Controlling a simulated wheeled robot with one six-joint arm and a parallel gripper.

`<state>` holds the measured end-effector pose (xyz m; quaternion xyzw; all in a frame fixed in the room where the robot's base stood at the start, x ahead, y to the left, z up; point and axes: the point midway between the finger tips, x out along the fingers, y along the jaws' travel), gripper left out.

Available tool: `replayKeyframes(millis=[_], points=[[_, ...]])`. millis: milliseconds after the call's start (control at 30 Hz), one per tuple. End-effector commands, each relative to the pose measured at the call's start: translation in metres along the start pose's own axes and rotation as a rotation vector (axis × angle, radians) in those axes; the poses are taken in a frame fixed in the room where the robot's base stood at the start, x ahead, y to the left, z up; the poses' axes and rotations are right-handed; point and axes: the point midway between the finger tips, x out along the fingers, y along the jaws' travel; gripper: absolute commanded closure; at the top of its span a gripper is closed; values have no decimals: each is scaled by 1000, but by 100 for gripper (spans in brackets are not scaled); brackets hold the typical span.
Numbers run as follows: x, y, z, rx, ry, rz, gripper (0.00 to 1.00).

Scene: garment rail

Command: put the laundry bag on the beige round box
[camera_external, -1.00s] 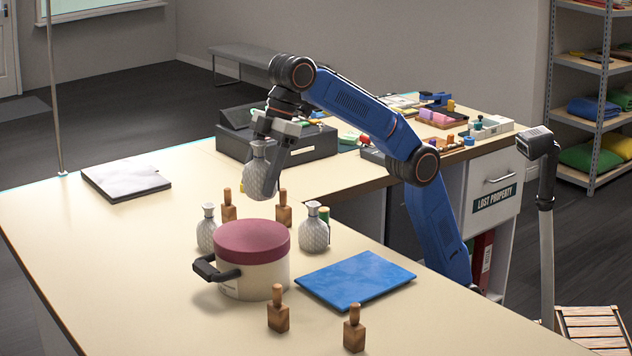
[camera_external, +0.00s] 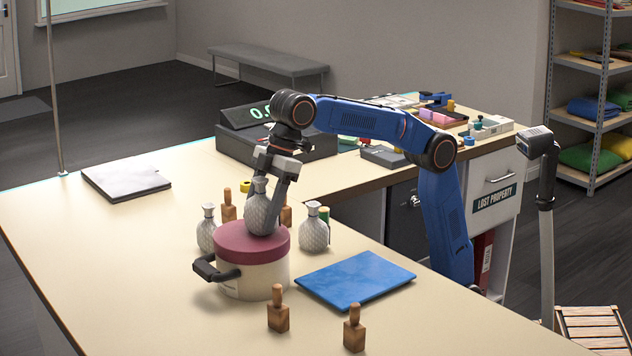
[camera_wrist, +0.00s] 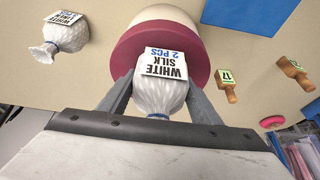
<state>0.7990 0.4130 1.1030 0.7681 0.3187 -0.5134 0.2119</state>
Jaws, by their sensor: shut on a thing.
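My gripper (camera_external: 276,192) is shut on a white quilted laundry bag (camera_external: 261,210). The bag is upright on or just over the dark red lid of the beige round box (camera_external: 262,272); I cannot tell whether it touches. In the wrist view the held bag (camera_wrist: 159,90) has a label reading "WHITE SILK 2 PCS" and sits between the two fingers, with the box (camera_wrist: 166,14) and its red lid behind it. Two similar bags stand on the counter, one left of the box (camera_external: 207,232) and one right of it (camera_external: 314,232).
Wooden bottle-shaped blocks stand behind the box (camera_external: 229,208) and in front of it (camera_external: 278,312). A black handle (camera_external: 214,268) sticks out at the box's left. The counter's left side is mostly clear.

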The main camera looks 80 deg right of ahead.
Motion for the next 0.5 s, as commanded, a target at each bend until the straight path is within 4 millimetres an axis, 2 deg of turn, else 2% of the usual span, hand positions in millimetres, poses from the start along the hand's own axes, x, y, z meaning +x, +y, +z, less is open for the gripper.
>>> replayKeyframes(millis=[267, 300, 367, 500], points=[[1, 0, 1, 0, 1, 0, 71], [2, 0, 1, 0, 0, 0, 40], [2, 0, 1, 0, 0, 0, 26], [2, 0, 1, 0, 0, 0, 24]])
